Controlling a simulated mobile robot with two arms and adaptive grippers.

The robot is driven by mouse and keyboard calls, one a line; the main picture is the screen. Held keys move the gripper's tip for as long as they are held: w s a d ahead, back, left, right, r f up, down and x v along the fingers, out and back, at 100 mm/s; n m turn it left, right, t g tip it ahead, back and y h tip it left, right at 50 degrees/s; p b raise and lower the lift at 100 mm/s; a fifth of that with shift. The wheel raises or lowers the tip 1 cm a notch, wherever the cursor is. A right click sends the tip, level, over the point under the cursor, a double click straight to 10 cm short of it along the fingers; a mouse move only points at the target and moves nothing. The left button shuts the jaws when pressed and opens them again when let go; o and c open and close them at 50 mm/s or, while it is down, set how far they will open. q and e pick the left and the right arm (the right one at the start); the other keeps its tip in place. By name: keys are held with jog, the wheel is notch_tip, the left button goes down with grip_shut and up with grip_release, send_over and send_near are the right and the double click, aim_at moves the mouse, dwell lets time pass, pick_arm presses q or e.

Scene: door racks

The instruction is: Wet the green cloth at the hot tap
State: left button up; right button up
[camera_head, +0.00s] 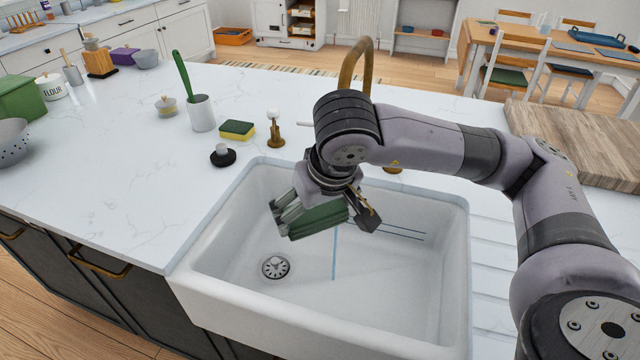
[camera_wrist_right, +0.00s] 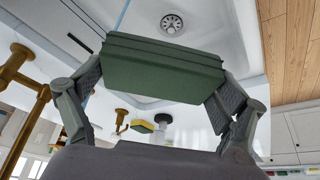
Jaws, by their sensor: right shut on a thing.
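The green cloth (camera_head: 318,220) is a folded dark green block, held over the white sink (camera_head: 205,262). My right gripper (camera_head: 322,214) is shut on it, with a finger at each end; the wrist view also shows the cloth (camera_wrist_right: 165,70) between the fingers. A brass tap handle with a white knob (camera_head: 274,130) stands behind the sink's back left. The brass spout (camera_head: 352,66) arches up behind my right arm, which hides its lower part. Another small brass part (camera_head: 393,170) shows right of my wrist. I cannot tell which handle is hot. My left gripper is out of view.
A thin blue line (camera_head: 335,252) shows in the sink below the cloth; I cannot tell whether it is water. The drain (camera_head: 276,267) is at the left. A yellow-green sponge (camera_head: 237,130), black stopper (camera_head: 222,156) and white cup (camera_head: 201,113) stand on the counter.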

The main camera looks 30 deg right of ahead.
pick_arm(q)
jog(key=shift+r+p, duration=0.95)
pick_arm(e)
jog(key=shift+s+a+r, duration=0.8)
jog(key=shift+s+r, duration=0.2)
jog(key=shift+r, duration=0.05)
jog(key=shift+s+a+r, duration=0.75)
jog(key=shift+s+r, duration=0.25)
